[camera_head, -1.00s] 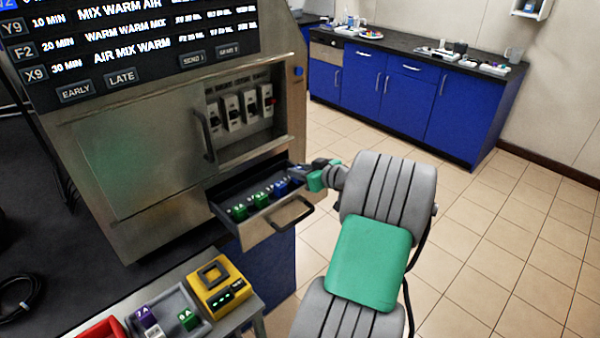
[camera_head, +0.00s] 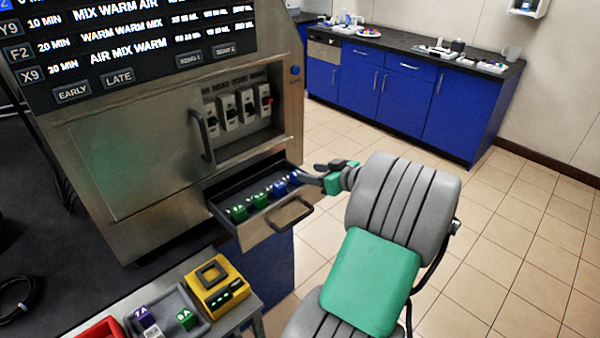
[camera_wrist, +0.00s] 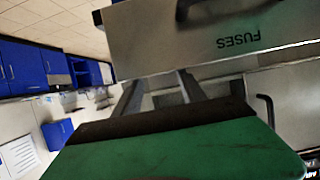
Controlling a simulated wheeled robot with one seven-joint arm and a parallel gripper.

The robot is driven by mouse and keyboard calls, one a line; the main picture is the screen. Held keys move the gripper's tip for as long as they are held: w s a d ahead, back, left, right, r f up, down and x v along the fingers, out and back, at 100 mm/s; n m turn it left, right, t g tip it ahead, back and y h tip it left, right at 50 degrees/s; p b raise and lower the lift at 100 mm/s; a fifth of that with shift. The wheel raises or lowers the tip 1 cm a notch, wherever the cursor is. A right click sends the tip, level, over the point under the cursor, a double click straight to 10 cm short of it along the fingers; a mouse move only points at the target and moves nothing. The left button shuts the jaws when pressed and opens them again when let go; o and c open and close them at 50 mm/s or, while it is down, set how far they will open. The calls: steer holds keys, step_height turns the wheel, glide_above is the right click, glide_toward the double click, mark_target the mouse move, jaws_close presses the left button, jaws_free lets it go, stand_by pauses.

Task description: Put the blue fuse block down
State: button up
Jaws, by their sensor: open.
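The blue fuse block (camera_head: 280,188) sits in the open drawer (camera_head: 250,229), beside the green fuse blocks (camera_head: 260,200), toward the drawer's right end. Another bluish piece shows just behind it, partly hidden. My gripper (camera_head: 318,171) is open at the drawer's right edge, with no block visible between its fingers. In the wrist view my gripper's two fingers (camera_wrist: 158,88) are apart, and the drawer front marked FUSES (camera_wrist: 235,42) is close ahead, upside down. The drawer's inside is not seen there.
A steel cabinet (camera_head: 140,150) with a row of switches stands above the drawer. A grey tray (camera_head: 166,329) with a purple and a green block and a yellow device (camera_head: 217,283) are at the lower left.

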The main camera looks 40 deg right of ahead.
steer(key=shift+v, duration=2.4)
steer(key=shift+d+r, duration=0.1)
steer(key=shift+r, duration=0.05)
